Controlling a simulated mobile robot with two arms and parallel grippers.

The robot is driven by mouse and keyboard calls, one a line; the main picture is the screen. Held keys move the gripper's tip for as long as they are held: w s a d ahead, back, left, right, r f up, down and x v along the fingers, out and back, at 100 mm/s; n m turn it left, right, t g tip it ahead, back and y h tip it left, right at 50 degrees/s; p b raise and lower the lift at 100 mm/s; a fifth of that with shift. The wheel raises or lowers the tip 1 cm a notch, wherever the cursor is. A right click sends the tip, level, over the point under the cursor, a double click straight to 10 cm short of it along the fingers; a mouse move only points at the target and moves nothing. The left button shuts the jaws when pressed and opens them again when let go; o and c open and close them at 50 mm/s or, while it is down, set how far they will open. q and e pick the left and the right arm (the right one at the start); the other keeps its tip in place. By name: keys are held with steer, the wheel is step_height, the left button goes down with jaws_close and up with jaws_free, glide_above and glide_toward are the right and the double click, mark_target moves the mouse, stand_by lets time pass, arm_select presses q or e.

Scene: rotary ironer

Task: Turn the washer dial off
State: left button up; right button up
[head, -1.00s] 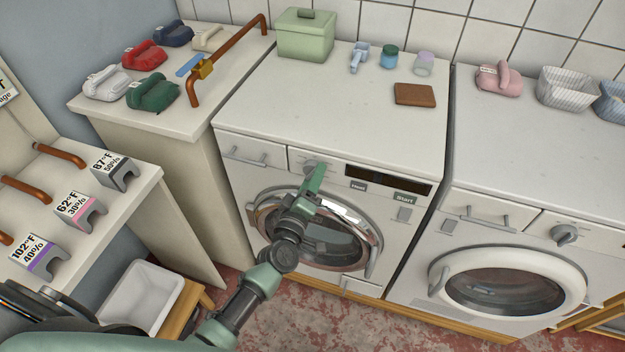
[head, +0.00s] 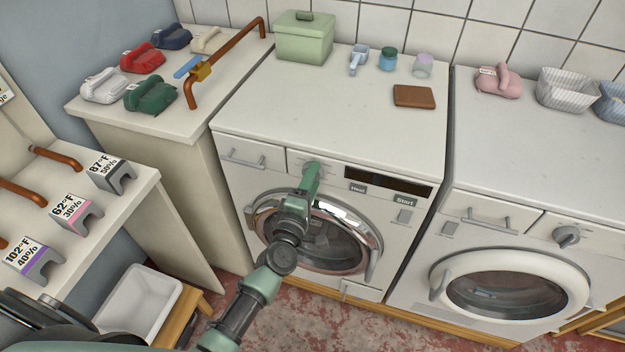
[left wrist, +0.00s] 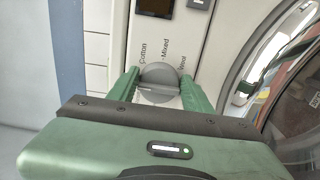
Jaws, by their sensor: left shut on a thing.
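The washer (head: 330,115) with the chrome-rimmed door stands in the middle of the head view. Its round grey dial (left wrist: 158,80) shows in the left wrist view, between my two green fingers, with labels such as Cotton and Mixed beside it. In the head view the dial is mostly hidden behind my gripper. My left gripper (head: 311,172) is at the dial on the front panel, shut on it. It also shows in the left wrist view (left wrist: 160,88). My right gripper is not in view.
A second washer (head: 520,150) with its own dial (head: 566,237) stands to the right. A dark display (head: 388,182) and Start button (head: 404,200) sit right of my gripper. A green box (head: 304,38) and small items stand on top. A white bin (head: 140,298) is at lower left.

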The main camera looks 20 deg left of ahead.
arm_select(q)
steer(key=o, duration=1.4)
steer(key=shift+c, duration=0.2)
steer(key=s+b, duration=0.1)
steer(key=s, duration=0.6)
steer(key=shift+s+a, duration=0.15)
steer(key=shift+s, duration=0.25)
